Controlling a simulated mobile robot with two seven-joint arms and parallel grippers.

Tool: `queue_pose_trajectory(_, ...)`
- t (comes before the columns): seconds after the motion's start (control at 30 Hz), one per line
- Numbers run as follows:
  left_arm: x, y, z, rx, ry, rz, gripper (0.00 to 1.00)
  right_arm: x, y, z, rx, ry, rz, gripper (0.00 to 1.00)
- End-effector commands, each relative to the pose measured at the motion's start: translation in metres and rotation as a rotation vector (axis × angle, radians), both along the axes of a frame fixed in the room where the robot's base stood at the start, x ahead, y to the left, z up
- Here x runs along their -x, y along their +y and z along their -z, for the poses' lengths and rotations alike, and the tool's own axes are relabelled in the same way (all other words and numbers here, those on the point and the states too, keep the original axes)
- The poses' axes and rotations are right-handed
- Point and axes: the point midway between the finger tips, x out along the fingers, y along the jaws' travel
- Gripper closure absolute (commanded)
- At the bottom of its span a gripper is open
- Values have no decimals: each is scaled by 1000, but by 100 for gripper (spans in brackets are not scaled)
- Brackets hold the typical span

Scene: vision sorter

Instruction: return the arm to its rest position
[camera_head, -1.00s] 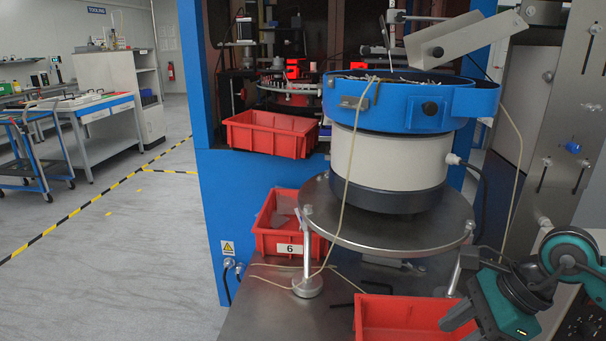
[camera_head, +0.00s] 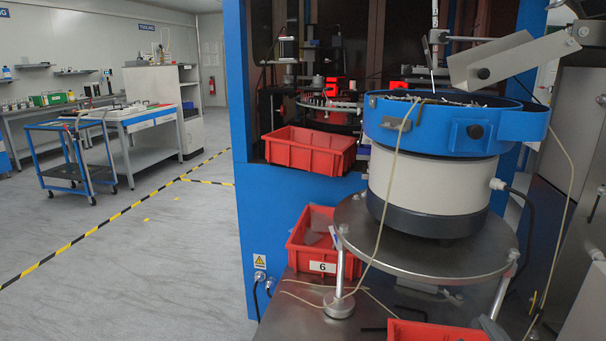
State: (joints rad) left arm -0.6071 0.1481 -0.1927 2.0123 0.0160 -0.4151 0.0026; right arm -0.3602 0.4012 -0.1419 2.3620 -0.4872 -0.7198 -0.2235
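Neither of my grippers shows clearly in the head view. The right arm, with its teal and dark links, is out of the picture. A small grey shape (camera_head: 492,327) shows at the bottom edge, beside the front red bin (camera_head: 436,332); I cannot tell whether it is part of my arm. Nothing held can be seen.
A blue bowl feeder (camera_head: 453,128) stands on a round steel plate (camera_head: 385,237). A red bin labelled 6 (camera_head: 321,267) sits beside it, and another red bin (camera_head: 309,150) is higher up. A blue trolley (camera_head: 70,167) stands left.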

Motion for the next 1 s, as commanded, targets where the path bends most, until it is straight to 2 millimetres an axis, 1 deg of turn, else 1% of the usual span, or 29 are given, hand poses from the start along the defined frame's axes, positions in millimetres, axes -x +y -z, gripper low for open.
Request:
queue_pose_trajectory(0.03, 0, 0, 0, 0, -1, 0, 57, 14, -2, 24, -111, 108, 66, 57)
queue_pose_trajectory(0.1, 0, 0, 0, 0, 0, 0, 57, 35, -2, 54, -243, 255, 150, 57)
queue_pose_trajectory(0.2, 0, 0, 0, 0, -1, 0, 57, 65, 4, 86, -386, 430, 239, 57)
queue_pose_trajectory(0.3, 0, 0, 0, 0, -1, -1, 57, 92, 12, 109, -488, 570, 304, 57)
queue_pose_trajectory(0.4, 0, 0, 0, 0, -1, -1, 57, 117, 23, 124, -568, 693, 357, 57)
queue_pose_trajectory(0.5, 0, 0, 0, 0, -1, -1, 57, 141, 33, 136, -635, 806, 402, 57)
queue_pose_trajectory(0.67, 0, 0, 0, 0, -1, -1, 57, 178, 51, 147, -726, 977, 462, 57)
queue_pose_trajectory(0.7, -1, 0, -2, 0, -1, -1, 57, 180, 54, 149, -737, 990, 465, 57)
queue_pose_trajectory(1.0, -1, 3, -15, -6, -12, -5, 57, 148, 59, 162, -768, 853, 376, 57)
